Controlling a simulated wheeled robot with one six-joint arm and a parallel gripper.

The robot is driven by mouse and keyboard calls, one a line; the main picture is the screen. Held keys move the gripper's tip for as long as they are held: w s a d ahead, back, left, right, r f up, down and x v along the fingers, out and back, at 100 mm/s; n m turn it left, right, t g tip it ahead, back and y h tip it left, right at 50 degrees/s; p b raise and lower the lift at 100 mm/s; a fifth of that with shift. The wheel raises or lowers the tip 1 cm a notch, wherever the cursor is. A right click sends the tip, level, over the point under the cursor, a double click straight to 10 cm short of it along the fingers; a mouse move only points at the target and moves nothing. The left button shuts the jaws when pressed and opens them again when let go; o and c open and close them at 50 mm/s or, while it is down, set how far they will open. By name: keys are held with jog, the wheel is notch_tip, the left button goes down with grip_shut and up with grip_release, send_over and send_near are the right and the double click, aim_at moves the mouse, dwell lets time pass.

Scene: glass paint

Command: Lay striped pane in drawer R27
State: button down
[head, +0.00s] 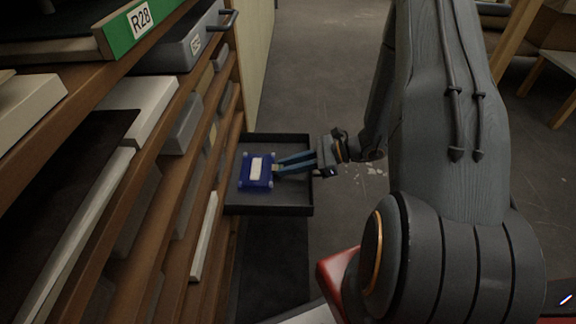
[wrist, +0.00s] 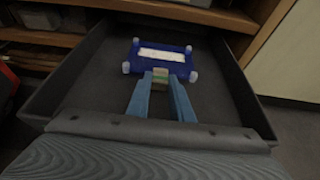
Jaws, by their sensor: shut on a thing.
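The pane is a blue frame (head: 247,182) with a white middle and pale corner knobs. It also shows in the wrist view (wrist: 178,68). It lies flat within the outline of an open dark drawer (head: 290,209), whose walls also show in the wrist view (wrist: 65,80). I cannot tell whether the pane touches the drawer floor. No R27 label is readable on the drawer.
A wooden shelf rack (head: 160,215) with boxes and trays stands at the left. A green-fronted drawer marked R28 (head: 130,30) is at the upper left. A grey box with a handle (head: 190,45) sits beside it. Floor beyond the drawer is clear.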

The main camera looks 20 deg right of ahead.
jog(key=shift+f, duration=0.4)
jog(key=c, duration=1.6)
grip_release()
jog(key=shift+r, duration=0.15)
jog(key=shift+r+p+v, duration=0.15)
jog(key=shift+p+v, duration=0.75)
jog(key=shift+v, duration=1.15)
jog(key=shift+r+p+v, duration=0.2)
jog(key=shift+p+v, duration=0.75)
jog(key=shift+v, duration=1.1)
jog(key=shift+r+p+v, duration=0.15)
jog(key=shift+p+v, duration=0.75)
jog(key=shift+v, duration=1.15)
jog(key=shift+w+a, duration=0.1)
jog(key=shift+a, duration=0.05)
